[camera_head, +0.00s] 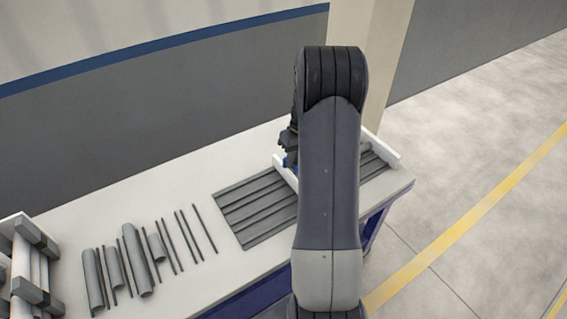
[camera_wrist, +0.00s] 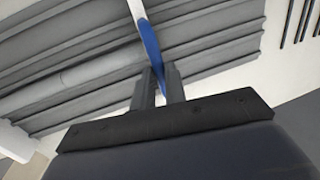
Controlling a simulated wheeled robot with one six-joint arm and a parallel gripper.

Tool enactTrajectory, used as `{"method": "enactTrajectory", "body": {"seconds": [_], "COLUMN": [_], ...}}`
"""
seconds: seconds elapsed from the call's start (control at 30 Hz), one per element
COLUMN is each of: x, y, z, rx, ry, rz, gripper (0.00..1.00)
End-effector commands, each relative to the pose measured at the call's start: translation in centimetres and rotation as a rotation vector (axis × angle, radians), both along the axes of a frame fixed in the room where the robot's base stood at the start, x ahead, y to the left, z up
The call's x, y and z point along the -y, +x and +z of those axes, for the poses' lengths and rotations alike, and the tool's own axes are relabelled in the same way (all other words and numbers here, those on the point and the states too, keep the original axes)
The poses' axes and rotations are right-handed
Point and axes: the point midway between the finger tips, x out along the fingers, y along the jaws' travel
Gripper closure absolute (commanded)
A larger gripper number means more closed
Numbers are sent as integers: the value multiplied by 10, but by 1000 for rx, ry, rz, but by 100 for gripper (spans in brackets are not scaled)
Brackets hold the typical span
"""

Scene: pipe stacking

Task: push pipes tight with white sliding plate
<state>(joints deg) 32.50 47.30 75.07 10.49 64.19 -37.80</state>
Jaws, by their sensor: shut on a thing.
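The white sliding plate (camera_head: 283,172) stands across the grey ridged tray (camera_head: 255,208) on the table. Its blue handle (camera_wrist: 149,42) is between the two fingers of my gripper (camera_wrist: 159,80), which is shut on it. In the wrist view the plate's white edge (camera_wrist: 137,8) rises above the handle. A lighter grey pipe (camera_wrist: 95,70) appears to lie in a groove on the plate's left in that view. In the head view my arm hides the middle of the tray and most of the plate, so I cannot tell whether plate and pipe touch.
A white end wall (camera_head: 383,147) stands at the tray's right end. Several loose grey pipes and thin rods (camera_head: 130,258) lie on the table (camera_head: 165,195) left of the tray. A white rack with grey blocks (camera_head: 35,262) stands at the far left. A wall runs behind the table.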

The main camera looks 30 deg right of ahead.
Motion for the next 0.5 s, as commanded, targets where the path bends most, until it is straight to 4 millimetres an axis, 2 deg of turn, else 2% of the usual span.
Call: {"method": "enactTrajectory", "body": {"seconds": [0.37, 0.4, 0.5], "x": [3, 3, 3], "y": [1, 1, 1], "z": [1, 1, 1], "rx": [4, 4, 3], "ry": [-4, -4, -3], "rz": [-1, -1, -1], "gripper": [100, 84, 76]}}
